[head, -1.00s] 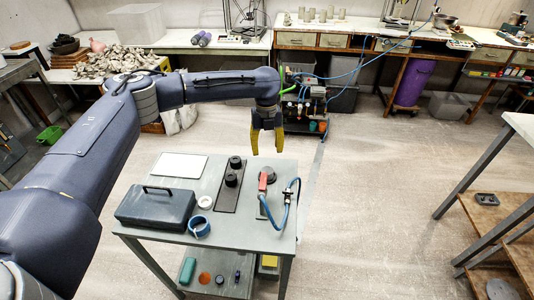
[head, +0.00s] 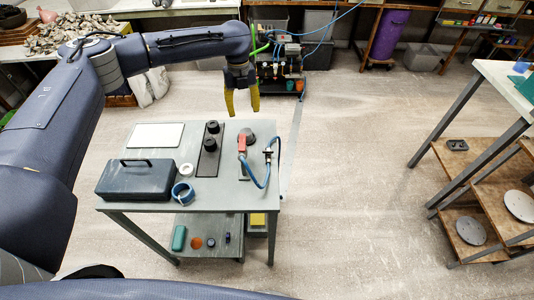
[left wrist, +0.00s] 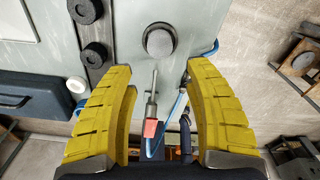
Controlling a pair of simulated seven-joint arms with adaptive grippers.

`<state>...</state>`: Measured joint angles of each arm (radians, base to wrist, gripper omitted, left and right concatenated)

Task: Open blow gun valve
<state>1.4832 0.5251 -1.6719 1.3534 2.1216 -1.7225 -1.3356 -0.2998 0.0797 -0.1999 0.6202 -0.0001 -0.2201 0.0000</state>
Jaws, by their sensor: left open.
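The blow gun (head: 242,143) has a red handle and lies near the right side of the grey table. A blue hose (head: 258,182) curves from it along the table's right edge. A small dark fitting, perhaps the valve (head: 268,154), is on the hose side; its handle position is too small to tell. My left gripper (head: 243,110) has yellow fingers, is open and empty, and is above the table's far edge, pointing down. In the left wrist view the red gun (left wrist: 150,128) and the fitting (left wrist: 178,96) appear between the spread fingers. My right gripper is out of view.
A shelf (head: 476,172) stands right; floor between is clear.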

